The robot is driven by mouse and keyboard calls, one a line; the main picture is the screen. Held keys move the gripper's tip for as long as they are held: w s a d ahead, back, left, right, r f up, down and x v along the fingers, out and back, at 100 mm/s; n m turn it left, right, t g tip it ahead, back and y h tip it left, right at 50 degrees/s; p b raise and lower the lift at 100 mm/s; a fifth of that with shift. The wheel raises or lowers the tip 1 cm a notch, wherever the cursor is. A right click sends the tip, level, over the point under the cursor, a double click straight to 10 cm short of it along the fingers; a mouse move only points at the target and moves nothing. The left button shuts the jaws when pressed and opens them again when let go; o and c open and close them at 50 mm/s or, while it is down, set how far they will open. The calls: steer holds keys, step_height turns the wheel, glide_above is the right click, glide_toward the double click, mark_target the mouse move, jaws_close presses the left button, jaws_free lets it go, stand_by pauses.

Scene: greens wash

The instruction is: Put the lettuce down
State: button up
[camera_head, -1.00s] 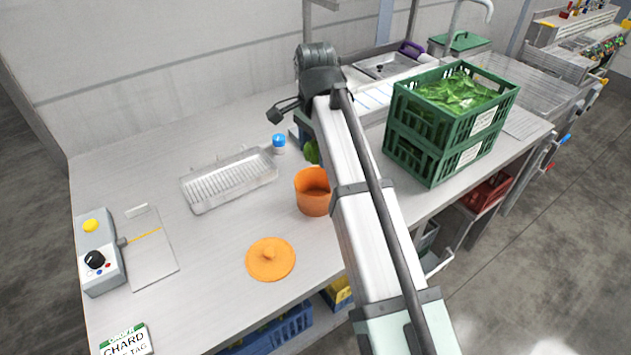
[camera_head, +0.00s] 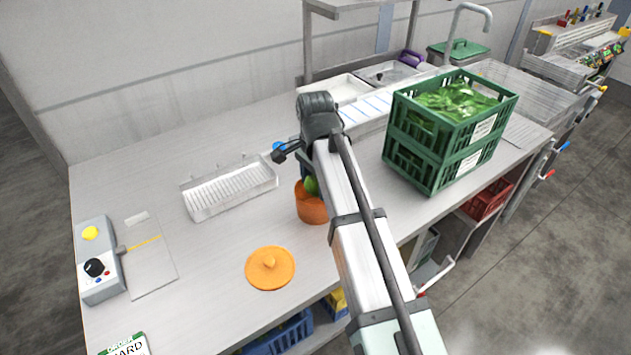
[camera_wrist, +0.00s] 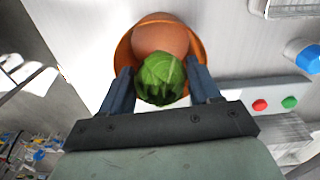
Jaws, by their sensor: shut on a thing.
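The lettuce (camera_wrist: 161,80) is a green leafy head, gripped between the two fingers of my gripper (camera_wrist: 160,88) in the wrist view. In the head view a bit of the lettuce (camera_head: 311,185) shows at the mouth of the orange pot (camera_head: 312,209), and my arm hides much of both. In the wrist view the orange pot (camera_wrist: 124,52) lies beyond the lettuce, with its inside partly visible. I cannot tell whether the lettuce is inside the rim or just above it.
An orange lid (camera_head: 270,268) lies on the worktop in front of the pot. A wire-sided tray (camera_head: 228,190) stands to the left, and a blue-capped container (camera_wrist: 308,58) is close by. Stacked green crates (camera_head: 440,150) of leaves stand at right. The worktop's left back is clear.

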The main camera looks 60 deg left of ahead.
steer(key=shift+f, duration=0.6)
steer(key=o, duration=0.8)
step_height(320, 180, up, 13)
steer(key=shift+r, duration=0.15)
steer(key=shift+w, duration=0.1)
stand_by(0.4)
